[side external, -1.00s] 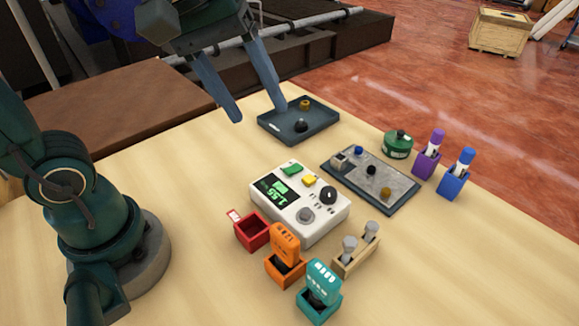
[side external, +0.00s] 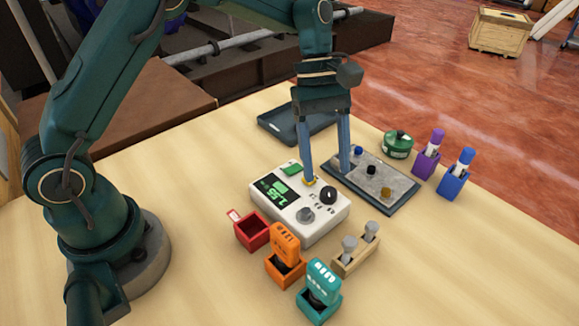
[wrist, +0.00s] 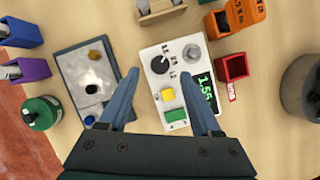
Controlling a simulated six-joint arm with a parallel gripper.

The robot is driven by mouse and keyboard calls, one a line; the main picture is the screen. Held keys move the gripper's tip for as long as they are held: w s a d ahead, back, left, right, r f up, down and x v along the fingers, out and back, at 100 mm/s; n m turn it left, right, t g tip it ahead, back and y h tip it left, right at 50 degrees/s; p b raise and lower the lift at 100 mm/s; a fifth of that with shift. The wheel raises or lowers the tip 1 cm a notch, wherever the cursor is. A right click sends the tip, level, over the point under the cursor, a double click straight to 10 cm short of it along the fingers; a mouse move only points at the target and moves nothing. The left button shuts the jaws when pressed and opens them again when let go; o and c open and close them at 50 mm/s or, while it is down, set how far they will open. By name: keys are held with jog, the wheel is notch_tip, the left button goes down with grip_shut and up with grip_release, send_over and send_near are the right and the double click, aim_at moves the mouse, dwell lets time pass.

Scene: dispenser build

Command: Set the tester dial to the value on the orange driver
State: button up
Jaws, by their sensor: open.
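The white tester (side external: 271,205) sits mid-table with a green-on-black display, a green button, a yellow button, a black dial (side external: 328,194) and a grey knob (side external: 305,215). In the wrist view the black dial (wrist: 160,65) and numbers beside it show, and the display (wrist: 202,92) seems to read 1.55. The orange driver (side external: 285,241) stands in an orange holder in front of the tester; markings on it are too small to read. My gripper (side external: 326,177) is open and empty, its fingers above the tester's far edge and the grey board. It also shows in the wrist view (wrist: 157,80).
A grey board (side external: 400,185) with small knobs lies right of the tester. A dark tray (side external: 270,125) lies behind. A red box (side external: 252,231), a teal driver (side external: 321,283) and a wooden holder (side external: 352,257) stand in front. A green tin (side external: 397,145) and purple and blue holders stand right.

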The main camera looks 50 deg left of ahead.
aim_at(329, 191)
jog(key=shift+x, duration=1.85)
grip_shut()
jog(key=shift+m, duration=0.3)
jog(key=m, duration=0.2)
jog(key=m+g+y, duration=0.1)
jog(key=m, duration=0.2)
jog(key=shift+w+d+g, duration=0.15)
jog(key=shift+w+g, duration=0.05)
jog(key=shift+g, duration=0.1)
jog(key=shift+d+m+g+y, duration=0.15)
jog(key=shift+m+y, duration=0.35)
jog(key=shift+m, duration=0.7)
jog(key=shift+a+m+g+y, duration=0.1)
jog(key=shift+m+g+y, duration=0.3)
jog(key=shift+m, duration=0.8)
